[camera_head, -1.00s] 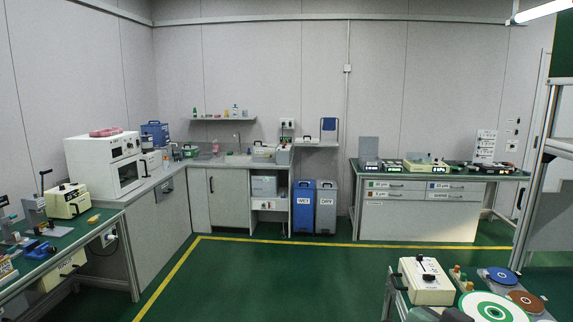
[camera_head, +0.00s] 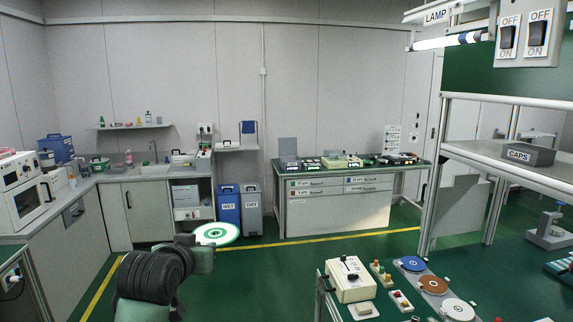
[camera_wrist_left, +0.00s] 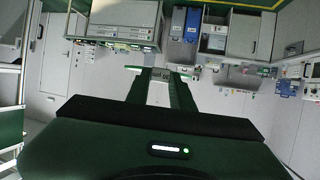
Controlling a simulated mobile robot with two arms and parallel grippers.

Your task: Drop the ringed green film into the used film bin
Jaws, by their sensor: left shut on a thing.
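The ringed green film (camera_head: 216,233), a white disc with green rings, is held out flat in the head view. My left gripper (camera_head: 203,250) is shut on its near edge, in front of the bins. A blue bin marked WET (camera_head: 228,208) and a grey bin marked DRY (camera_head: 253,212) stand side by side beyond the film, on the floor. Both also show upside down in the wrist view. No label reading used film is legible. My right gripper is not in view.
A near bench holds a white control box (camera_head: 350,279), blue disc (camera_head: 411,264), brown disc (camera_head: 433,285) and pale disc (camera_head: 458,309). A drawer bench (camera_head: 340,209) stands right of the bins. Open green floor lies between me and the bins.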

